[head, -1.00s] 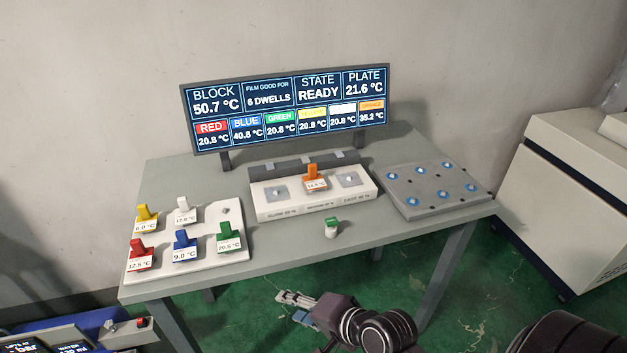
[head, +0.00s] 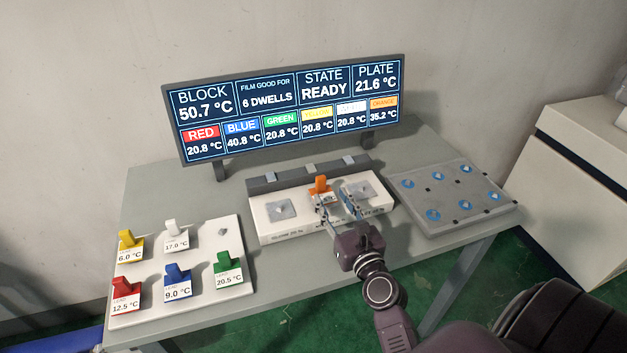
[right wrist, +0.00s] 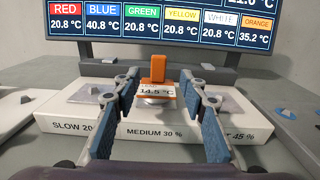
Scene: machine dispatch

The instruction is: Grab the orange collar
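The orange collar (head: 320,185) stands upright on the middle place of the white block (head: 277,234), with a 14.5 °C label on its front. It also shows in the right wrist view (right wrist: 157,85). My right gripper (head: 336,194) is open in front of the collar. In the right wrist view its fingers (right wrist: 157,96) lie to either side of the collar, with gaps between, and the label faces me. In the head view the fingers partly hide the collar's lower part. My left gripper is not in view.
A white board (head: 203,290) at the left holds yellow, white, red, blue and green collars. A grey plate (head: 440,190) with blue spots lies at the right. The display (head: 285,110) stands behind the block. The table front is bare between board and block.

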